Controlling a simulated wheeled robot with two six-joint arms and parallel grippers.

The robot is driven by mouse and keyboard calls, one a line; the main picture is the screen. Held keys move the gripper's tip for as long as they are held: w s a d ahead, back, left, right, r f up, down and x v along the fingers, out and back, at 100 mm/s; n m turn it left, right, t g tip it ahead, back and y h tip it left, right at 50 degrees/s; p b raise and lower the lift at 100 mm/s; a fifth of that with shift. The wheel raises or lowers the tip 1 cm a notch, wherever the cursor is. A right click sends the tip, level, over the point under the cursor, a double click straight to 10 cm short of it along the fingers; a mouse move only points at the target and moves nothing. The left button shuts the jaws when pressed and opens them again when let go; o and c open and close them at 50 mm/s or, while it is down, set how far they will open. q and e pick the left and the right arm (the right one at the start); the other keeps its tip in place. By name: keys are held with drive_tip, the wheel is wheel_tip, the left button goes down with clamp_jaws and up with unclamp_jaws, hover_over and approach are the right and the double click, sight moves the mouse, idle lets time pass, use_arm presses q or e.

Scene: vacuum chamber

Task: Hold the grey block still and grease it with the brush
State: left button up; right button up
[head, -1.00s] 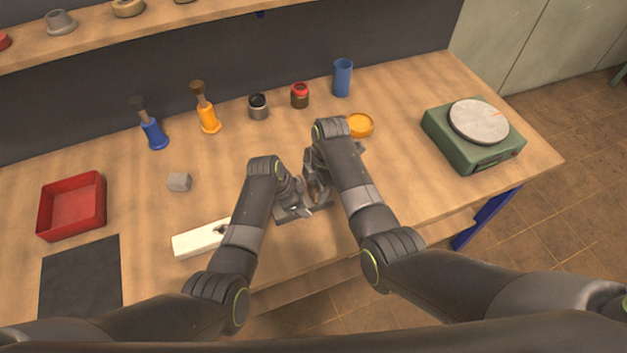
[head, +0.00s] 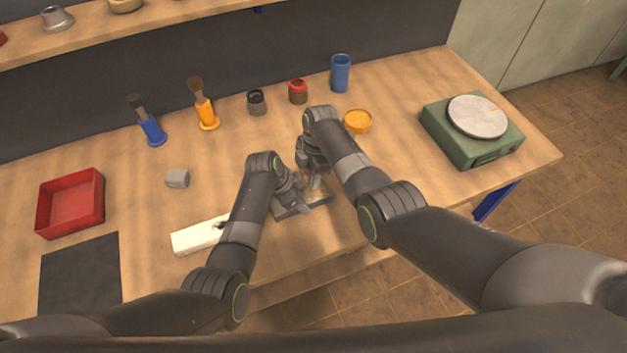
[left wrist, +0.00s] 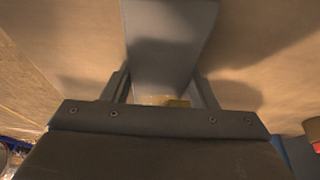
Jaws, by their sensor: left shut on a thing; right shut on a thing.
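A dark grey block (head: 318,201) lies near the table's front edge, partly covered by my grippers. My left gripper (head: 297,198) is shut on it. In the left wrist view, the grey block (left wrist: 170,45) fills the space between the fingers, with a small yellowish patch near its lower end. My right gripper (head: 314,181) is shut just above and behind the block. What it holds is mostly hidden; only a little brown shows near its fingertips, and I cannot tell whether it touches the block.
A small light grey piece (head: 178,179), red tray (head: 101,206) and white piece (head: 193,238) lie left. A green scale (head: 470,145) stands right.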

sight(317, 190)
drive_tip(key=shift+w+d, duration=0.15)
drive_tip(key=shift+d, duration=0.4)
drive_tip(key=s, duration=0.1)
drive_tip(key=s+d+r, duration=0.1)
drive_tip(key=s, duration=0.1)
drive_tip(key=shift+s+d+r, duration=0.2)
drive_tip(key=shift+s+r, duration=0.05)
drive_tip(key=shift+s, duration=0.15)
drive_tip(key=shift+s+d, duration=0.2)
drive_tip(key=shift+s, duration=0.35)
drive_tip(key=shift+s+d, duration=0.2)
drive_tip(key=shift+s, duration=0.3)
drive_tip(key=w, duration=0.1)
drive_tip(key=w+a+f, duration=0.1)
drive_tip(key=w, duration=0.1)
drive_tip(key=shift+w+f, duration=0.1)
drive_tip(key=shift+f, duration=0.1)
drive_tip(key=shift+w+a, duration=0.3)
drive_tip(key=shift+w, duration=0.4)
drive_tip(key=shift+w+a, duration=0.25)
drive_tip(key=shift+w, duration=0.45)
drive_tip(key=shift+s+r, duration=0.1)
drive_tip(key=shift+r, duration=3.85)
